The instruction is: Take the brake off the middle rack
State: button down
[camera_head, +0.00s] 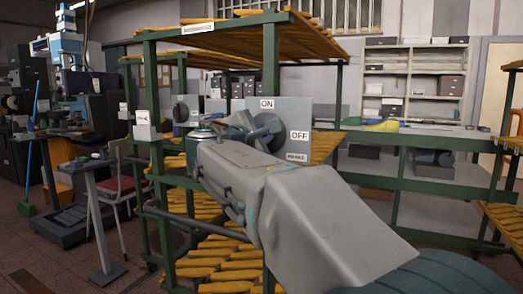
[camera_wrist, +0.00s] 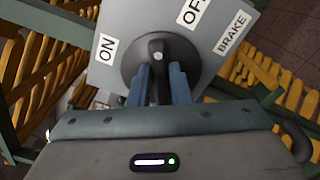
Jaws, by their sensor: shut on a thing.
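The middle rack (camera_head: 271,62) is a green frame with orange slatted shelves. It carries a grey brake panel (camera_head: 311,116) with ON, OFF and BRAKE labels; the panel also fills the top of the wrist view (camera_wrist: 118,18). A dark round knob (camera_head: 268,126) with a raised handle (camera_wrist: 157,48) sits on the panel. In the wrist view, ON lies left of the knob and OFF upper right. My gripper (camera_wrist: 160,82) is shut on the handle, one blue finger on each side. My arm covers part of the rack in the head view.
Another rack with orange slats (camera_head: 500,215) stands at the right edge. A green bench (camera_head: 420,178) runs behind. Bare floor (camera_head: 35,250) shows at the lower left.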

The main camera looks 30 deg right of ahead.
jog(key=shift+f+m+b, duration=0.25)
jog(key=shift+m+b, duration=1.15)
jog(key=shift+b, duration=0.1)
jog(key=shift+f+m+b, duration=0.25)
jog(key=shift+m+b, duration=1.15)
jog(key=shift+b, duration=0.05)
jog(key=shift+s, duration=0.1)
jog(key=c, duration=1.3)
grip_release()
jog(key=shift+r, duration=0.1)
jog(key=shift+c, duration=0.2)
jog(key=p+v, duration=0.2)
jog(key=v, duration=1.2)
